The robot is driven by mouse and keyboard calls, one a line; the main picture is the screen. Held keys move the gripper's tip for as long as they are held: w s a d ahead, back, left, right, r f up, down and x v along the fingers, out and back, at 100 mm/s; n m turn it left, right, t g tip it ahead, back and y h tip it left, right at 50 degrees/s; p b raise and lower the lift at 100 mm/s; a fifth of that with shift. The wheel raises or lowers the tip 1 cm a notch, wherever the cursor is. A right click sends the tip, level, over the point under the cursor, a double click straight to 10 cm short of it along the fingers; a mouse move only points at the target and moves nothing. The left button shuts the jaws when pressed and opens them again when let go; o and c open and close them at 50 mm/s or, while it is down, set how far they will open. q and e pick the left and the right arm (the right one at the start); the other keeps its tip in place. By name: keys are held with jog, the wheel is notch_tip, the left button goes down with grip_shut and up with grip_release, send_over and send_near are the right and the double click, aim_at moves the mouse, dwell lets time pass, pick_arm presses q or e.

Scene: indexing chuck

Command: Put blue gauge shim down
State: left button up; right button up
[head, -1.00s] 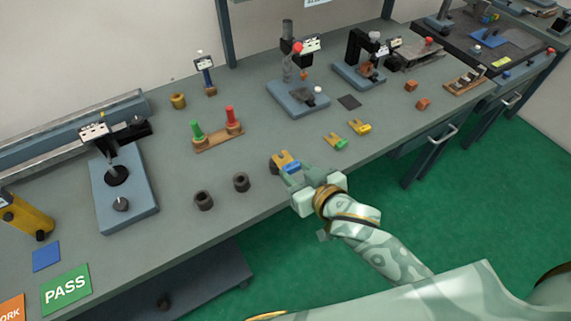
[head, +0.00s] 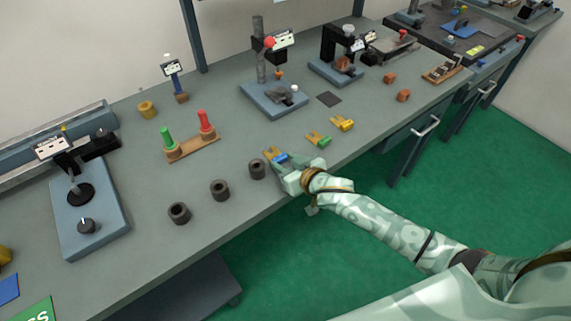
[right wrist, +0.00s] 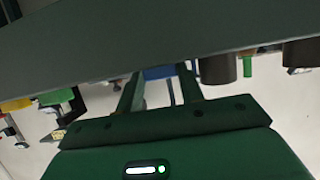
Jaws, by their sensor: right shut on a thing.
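The blue gauge shim (head: 280,158) has yellow fork prongs and a blue body. It is at the bench's front edge area in the head view, low over or on the top; I cannot tell whether it touches. My right gripper (head: 284,163) is shut on it from the front right and hides part of it. In the right wrist view, the blue part of the shim (right wrist: 159,73) shows between the fingers of my right gripper (right wrist: 160,88). The green gauge shim (head: 318,141) and the yellow one (head: 342,124) lie to its right. My left gripper is not in view.
Several dark rings stand left of the shim, the nearest ring (head: 257,168) close beside it. A wooden stand (head: 192,150) holds green and red plugs. A blue-based gauge (head: 275,98) stands behind. A dark square pad (head: 329,99) lies on the bench (head: 225,145).

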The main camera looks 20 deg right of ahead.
jog(key=shift+r, duration=0.1)
jog(key=o, duration=1)
